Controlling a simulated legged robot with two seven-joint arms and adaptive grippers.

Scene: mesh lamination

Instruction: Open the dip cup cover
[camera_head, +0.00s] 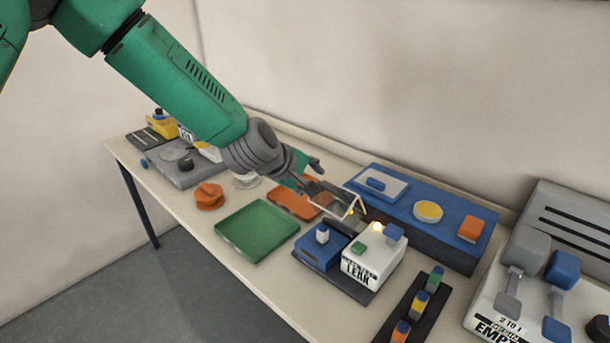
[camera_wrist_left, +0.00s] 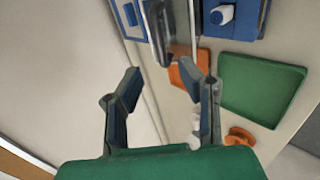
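My left gripper (camera_head: 325,188) reaches in over the table from the upper left, above the orange tray. In the left wrist view its two fingers (camera_wrist_left: 170,92) are spread apart, with nothing between them. A tilted clear panel with a thin frame (camera_head: 352,208) stands just beyond the fingertips, beside a white box labelled LEAK (camera_head: 372,257). In the left wrist view a dark bar and a pale panel (camera_wrist_left: 178,25) lie ahead of the fingers, apart from them. I cannot tell for sure which part is the dip cup cover. My right gripper is not in view.
A blue unit (camera_head: 455,243) with a yellow disc stands behind the white box. A green tray (camera_head: 258,230), an orange tray (camera_head: 288,203) and an orange spool (camera_head: 208,196) lie left. A dark rack of small bottles (camera_head: 413,308) and a grey-white machine (camera_head: 560,255) stand right.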

